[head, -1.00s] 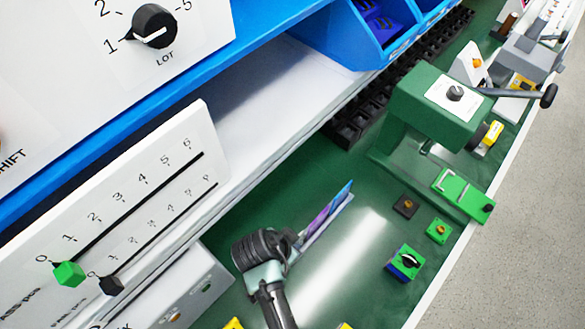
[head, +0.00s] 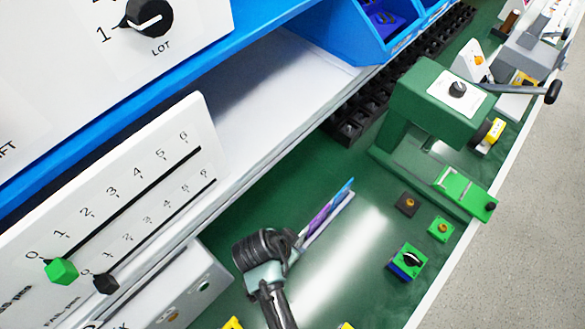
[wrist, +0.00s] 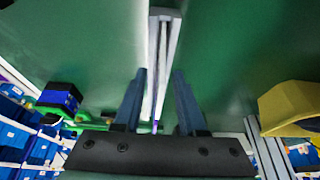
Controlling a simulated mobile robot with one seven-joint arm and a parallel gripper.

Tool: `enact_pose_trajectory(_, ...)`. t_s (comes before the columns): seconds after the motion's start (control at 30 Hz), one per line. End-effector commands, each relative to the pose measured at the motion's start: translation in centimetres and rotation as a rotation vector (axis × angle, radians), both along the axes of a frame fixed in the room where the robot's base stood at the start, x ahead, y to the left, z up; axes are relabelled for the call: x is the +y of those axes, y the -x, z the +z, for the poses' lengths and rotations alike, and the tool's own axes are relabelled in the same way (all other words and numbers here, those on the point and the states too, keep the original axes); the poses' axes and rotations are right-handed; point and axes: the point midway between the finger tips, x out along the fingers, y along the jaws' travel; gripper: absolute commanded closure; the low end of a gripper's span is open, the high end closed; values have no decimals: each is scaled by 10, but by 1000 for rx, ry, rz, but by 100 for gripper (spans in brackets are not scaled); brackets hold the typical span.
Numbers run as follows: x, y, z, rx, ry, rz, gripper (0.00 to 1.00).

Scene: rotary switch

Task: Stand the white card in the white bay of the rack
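In the head view my gripper (head: 298,240) is low over the green bench, at the near end of a narrow pale rack (head: 338,208). A thin purple and blue card (head: 322,211) stands along this rack. In the wrist view my gripper (wrist: 159,76) has its two fingers spread, one on each side of a long pale grooved strip (wrist: 166,28), which looks like the rack. A thin white edge shows between the fingers; I cannot tell whether it is the white card or part of the rack. A small purple spot shows below it. The bay colours are not readable.
A green press (head: 436,105) stands at the back right. Small switch boxes (head: 407,262) sit near the bench's front edge. A slider panel (head: 130,205) and a shelf (head: 270,85) rise at left. A yellow object (wrist: 292,105) is at right in the wrist view.

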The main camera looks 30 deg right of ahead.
Motion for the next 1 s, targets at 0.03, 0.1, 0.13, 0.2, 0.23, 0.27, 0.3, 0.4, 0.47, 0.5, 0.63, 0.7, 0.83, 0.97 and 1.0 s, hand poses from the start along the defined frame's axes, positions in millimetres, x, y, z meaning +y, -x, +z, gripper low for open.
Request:
enact_pose_trajectory(0.03,0,0,0,0,0,0,60)
enact_pose_trajectory(0.1,0,0,0,0,0,0,60)
enact_pose_trajectory(0.13,0,0,0,0,0,0,60)
enact_pose_trajectory(0.2,0,0,1,0,0,0,60)
enact_pose_trajectory(0.23,1,0,2,0,0,0,60)
enact_pose_trajectory(0.27,1,0,4,0,0,0,60)
enact_pose_trajectory(0.3,2,1,6,-1,0,0,60)
enact_pose_trajectory(0.4,7,2,18,-3,0,1,60)
enact_pose_trajectory(0.47,11,3,28,-4,0,2,60)
enact_pose_trajectory(0.5,14,4,35,-4,1,2,60)
enact_pose_trajectory(0.63,24,8,61,-5,0,2,60)
enact_pose_trajectory(0.7,30,10,74,-5,0,2,60)
enact_pose_trajectory(0.83,38,13,97,-4,0,2,60)
enact_pose_trajectory(0.97,44,15,112,-3,0,1,60)
enact_pose_trajectory(1.0,45,16,115,-2,-1,1,60)
